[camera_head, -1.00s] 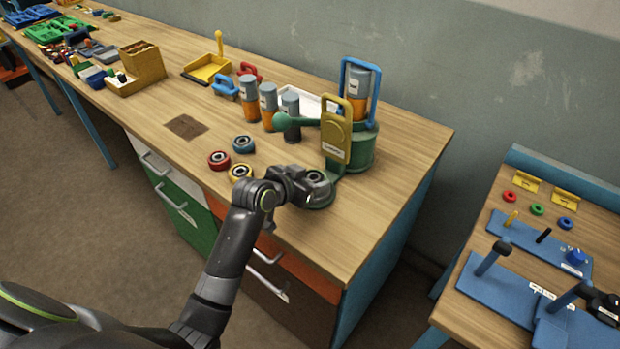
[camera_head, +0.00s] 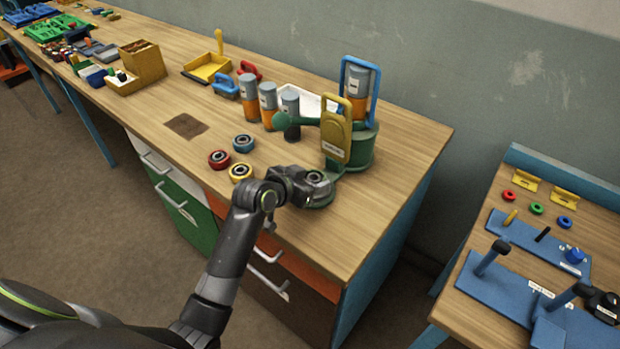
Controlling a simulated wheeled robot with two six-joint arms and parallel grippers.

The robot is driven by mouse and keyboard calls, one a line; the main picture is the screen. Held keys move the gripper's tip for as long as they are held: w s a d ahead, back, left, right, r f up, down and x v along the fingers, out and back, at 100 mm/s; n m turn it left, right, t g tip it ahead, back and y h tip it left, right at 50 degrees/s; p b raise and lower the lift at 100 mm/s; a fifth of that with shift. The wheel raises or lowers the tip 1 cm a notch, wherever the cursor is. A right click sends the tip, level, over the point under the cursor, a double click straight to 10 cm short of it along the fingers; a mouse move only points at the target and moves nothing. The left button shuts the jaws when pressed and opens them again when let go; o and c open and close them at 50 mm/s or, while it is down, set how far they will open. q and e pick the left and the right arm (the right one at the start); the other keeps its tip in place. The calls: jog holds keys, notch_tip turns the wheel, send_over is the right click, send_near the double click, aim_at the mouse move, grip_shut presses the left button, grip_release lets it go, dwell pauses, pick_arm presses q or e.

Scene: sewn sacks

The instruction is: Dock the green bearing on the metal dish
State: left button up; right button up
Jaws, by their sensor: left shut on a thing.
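My left gripper (camera_head: 314,187) is at the foot of the green press, near the front right of the bench. It is shut on the green bearing, which is mostly hidden by the jaws; a round grey face with a ring shows between them. Green shows just below and around the fingers, and I cannot tell how much of it is bearing and how much is press base. The metal dish is not clearly seen; the gripper covers that spot. Whether the bearing touches a surface below cannot be told. My right gripper is not in view.
The green press (camera_head: 361,150) with its yellow plate (camera_head: 336,140) stands just behind the gripper. Red (camera_head: 219,160), blue (camera_head: 243,143) and yellow (camera_head: 240,172) bearings lie to the left. Grey and orange cans (camera_head: 249,98) stand behind. The bench's front right corner is clear.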

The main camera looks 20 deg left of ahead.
pick_arm(q)
jog(key=shift+f, duration=0.35)
jog(key=o, duration=0.9)
jog(key=shift+o, duration=0.2)
jog(key=shift+s+a+r+p, duration=0.1)
jog(key=shift+s+r+p, duration=0.2)
jog(key=shift+s+p, duration=0.05)
jog(key=p+v, duration=0.4)
jog(key=shift+s+a+r, duration=0.15)
jog(key=shift+s+r, duration=0.05)
jog(key=shift+s, duration=0.1)
jog(key=p+v, duration=0.3)
jog(key=v, duration=0.2)
jog(key=shift+s, duration=0.2)
jog(key=shift+a+f, duration=0.1)
